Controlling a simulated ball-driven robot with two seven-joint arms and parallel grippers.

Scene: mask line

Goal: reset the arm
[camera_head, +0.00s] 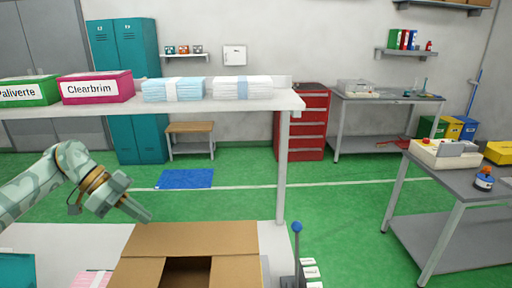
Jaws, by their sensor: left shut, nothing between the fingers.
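My left arm comes in from the left, in grey-green camouflage colours with an orange ring at the wrist. My left gripper (143,214) is shut and empty. It hangs in the air, pointing down and to the right, close to the far left corner of an open cardboard box (205,238). I cannot tell whether it touches the box. The inside of the box is dark, and its near part is cut off by the bottom edge. My right gripper is not in view.
A white shelf (200,103) above the bench carries a green box (28,91), a magenta Clearbrim box (97,87) and mask stacks (174,90). A blue-knobbed lever (297,228) stands right of the cardboard box. A grey table (460,180) is at the right, with open green floor between.

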